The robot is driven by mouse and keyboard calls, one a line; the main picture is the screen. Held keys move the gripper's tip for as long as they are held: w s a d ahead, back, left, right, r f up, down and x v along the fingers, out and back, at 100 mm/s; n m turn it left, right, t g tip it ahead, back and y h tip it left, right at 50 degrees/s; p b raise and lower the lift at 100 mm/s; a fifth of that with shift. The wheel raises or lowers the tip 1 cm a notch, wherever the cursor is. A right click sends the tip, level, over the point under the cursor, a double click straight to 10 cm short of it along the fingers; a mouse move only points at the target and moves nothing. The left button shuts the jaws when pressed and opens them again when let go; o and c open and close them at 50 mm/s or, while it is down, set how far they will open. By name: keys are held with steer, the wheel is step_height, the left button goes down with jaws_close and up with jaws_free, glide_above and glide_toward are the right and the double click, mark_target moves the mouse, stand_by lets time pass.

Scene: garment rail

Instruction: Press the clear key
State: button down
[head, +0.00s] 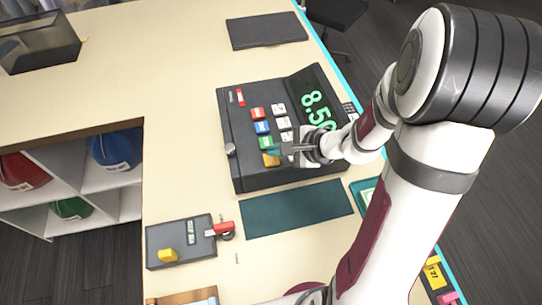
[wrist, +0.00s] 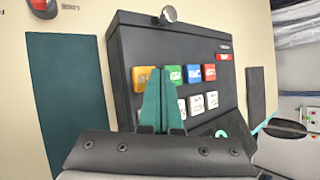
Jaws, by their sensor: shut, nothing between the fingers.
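The dark cash register (head: 240,165) stands on the counter, its green display (head: 318,108) reading 8.50. It has a column of red (head: 257,113), blue (head: 262,127), green (head: 265,142) and orange (head: 271,159) keys, with white keys (head: 282,122) beside them. The key labels are too small to read, so I cannot tell which is the clear key. My gripper (head: 276,149) is shut and empty over the keys, near green and orange. In the wrist view its teal fingers (wrist: 160,84) overlap the gap between the orange key (wrist: 144,80) and green key (wrist: 174,75); contact cannot be told.
A teal mat (head: 296,208) lies in front of the register. A dark pad (head: 266,31) lies behind. The counter (head: 165,95) left of the register is clear.

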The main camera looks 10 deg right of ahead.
mark_target(276, 160)
steer(key=shift+f, duration=0.1)
steer(key=shift+f, duration=0.35)
steer(key=shift+f, duration=0.4)
stand_by(0.5)
steer(key=shift+r, duration=0.85)
steer(key=shift+r, duration=2.5)
